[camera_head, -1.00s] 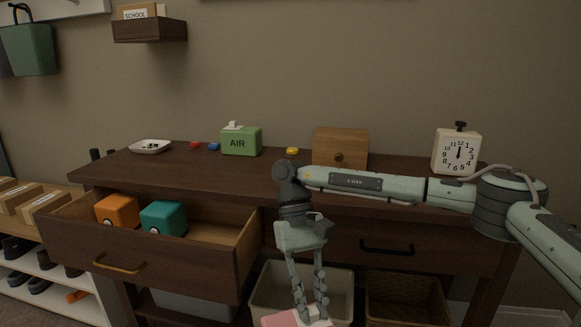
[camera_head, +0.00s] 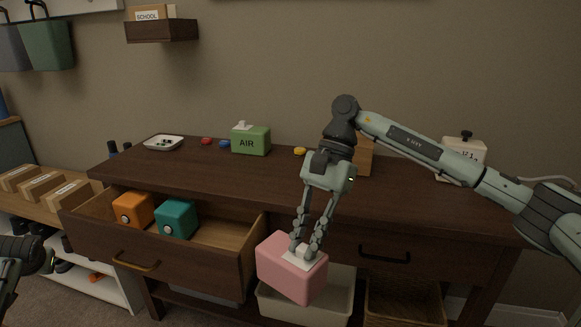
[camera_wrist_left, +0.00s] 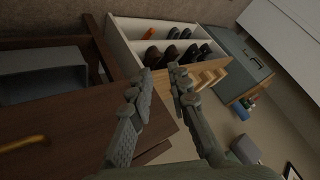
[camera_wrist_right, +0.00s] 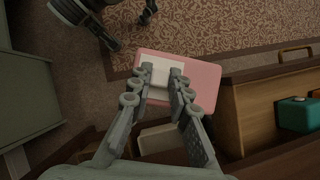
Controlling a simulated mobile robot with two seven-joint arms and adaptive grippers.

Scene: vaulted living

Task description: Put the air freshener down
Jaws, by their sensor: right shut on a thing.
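My right gripper (camera_head: 308,245) is shut on the white top piece of a pink box (camera_head: 289,270) and holds it tilted in the air, in front of the dresser. In the right wrist view the fingers (camera_wrist_right: 161,72) straddle the white piece, with the pink box (camera_wrist_right: 205,80) beyond. A green box marked AIR (camera_head: 251,141), with a similar white top piece, stands on the dresser top (camera_head: 230,178). My left gripper (camera_wrist_left: 160,77) is open and empty in the left wrist view; only dark arm parts show at the head view's left edge.
The left drawer (camera_head: 215,240) is open, with an orange box (camera_head: 133,209) and a teal box (camera_head: 177,219) inside. A pale bin (camera_head: 330,300) is below.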

